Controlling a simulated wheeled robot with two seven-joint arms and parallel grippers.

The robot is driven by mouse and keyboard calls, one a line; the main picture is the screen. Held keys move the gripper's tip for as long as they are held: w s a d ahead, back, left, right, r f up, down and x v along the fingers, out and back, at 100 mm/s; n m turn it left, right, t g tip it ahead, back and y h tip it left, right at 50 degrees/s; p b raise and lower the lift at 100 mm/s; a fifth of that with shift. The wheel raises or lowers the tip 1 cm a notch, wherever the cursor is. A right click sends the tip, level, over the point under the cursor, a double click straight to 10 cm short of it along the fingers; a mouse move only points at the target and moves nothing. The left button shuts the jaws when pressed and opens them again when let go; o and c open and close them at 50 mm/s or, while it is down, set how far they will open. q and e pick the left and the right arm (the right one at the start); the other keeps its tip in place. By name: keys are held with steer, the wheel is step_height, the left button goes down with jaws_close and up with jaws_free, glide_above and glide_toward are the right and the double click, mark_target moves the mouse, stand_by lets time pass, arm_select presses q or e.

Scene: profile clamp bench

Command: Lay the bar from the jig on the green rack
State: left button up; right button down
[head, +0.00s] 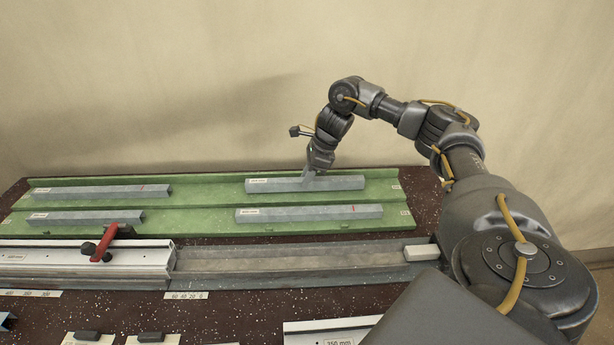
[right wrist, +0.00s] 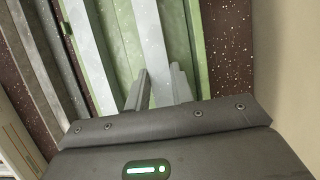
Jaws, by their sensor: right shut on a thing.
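The green rack (head: 215,203) lies along the back of the bench. My right gripper (head: 314,177) is shut on a grey metal bar (head: 280,186) with a white label, at the rack's back right. The held bar (right wrist: 151,40) passes between the fingers (right wrist: 157,90) in the right wrist view. It looks level and in line with the rack's back row; I cannot tell whether it touches the rack. The jig (head: 300,262) is a long grey channel in front of the rack, and its right stretch shows no bar. My left gripper is out of view.
Other bars lie on the rack: one at back left (head: 100,193), one at front left (head: 85,217), one at front right (head: 310,213). A red-handled clamp (head: 110,238) stands over the jig's left part. A pale block (head: 422,252) sits at the jig's right end.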

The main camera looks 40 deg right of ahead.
steer(key=shift+f, duration=0.15)
steer(key=shift+f, duration=0.15)
steer(key=c, duration=1.2)
jaws_free()
